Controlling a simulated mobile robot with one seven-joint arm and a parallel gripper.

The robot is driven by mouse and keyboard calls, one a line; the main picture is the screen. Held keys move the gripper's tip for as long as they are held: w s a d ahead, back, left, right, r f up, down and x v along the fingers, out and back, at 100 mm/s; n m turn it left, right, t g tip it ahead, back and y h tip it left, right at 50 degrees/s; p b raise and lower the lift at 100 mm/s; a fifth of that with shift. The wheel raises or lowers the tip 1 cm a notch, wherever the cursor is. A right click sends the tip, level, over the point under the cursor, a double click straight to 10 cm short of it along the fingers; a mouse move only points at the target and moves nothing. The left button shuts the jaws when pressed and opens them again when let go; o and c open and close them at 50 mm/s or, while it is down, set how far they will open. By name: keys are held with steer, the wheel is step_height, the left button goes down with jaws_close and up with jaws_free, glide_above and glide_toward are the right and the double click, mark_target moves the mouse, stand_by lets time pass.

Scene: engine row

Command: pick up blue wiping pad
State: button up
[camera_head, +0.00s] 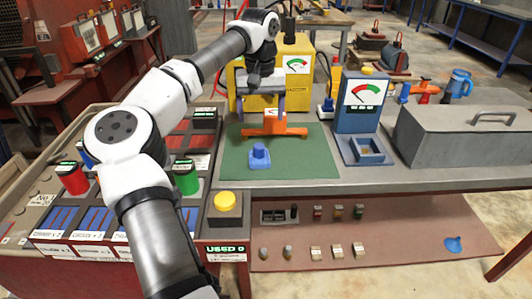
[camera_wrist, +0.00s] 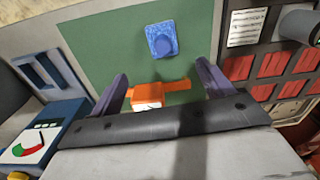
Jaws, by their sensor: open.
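The blue wiping pad (camera_head: 260,156), a small blue block with a raised knob, lies on the green mat (camera_head: 308,158) near its front edge. In the wrist view the pad (camera_wrist: 161,41) lies on the mat beyond my fingertips, roughly centred between them. My gripper (camera_head: 261,112) is open and empty, pointing down over the back of the mat, behind the pad and apart from it. An orange piece (camera_head: 273,124) with a white label sits on the mat by my fingers. In the wrist view my gripper (camera_wrist: 163,72) has its fingers spread either side of that orange piece.
A yellow gauge box (camera_head: 298,75) stands behind the mat. A blue gauge stand (camera_head: 358,120) and a grey lidded box (camera_head: 460,135) stand to the right. The mat around the pad is clear.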

mark_target(259, 146)
step_height(259, 146, down, 8)
steer(key=shift+s+f+p, duration=0.1)
steer(key=shift+p, duration=0.25)
steer(key=shift+a+f+p, duration=0.15)
steer(key=shift+f+p, duration=0.25)
steer(key=shift+f, duration=0.95)
steer(key=shift+a+f+p, duration=0.15)
steer(key=shift+f+p, duration=0.2)
steer(key=shift+f, duration=0.95)
steer(key=c, duration=1.1)
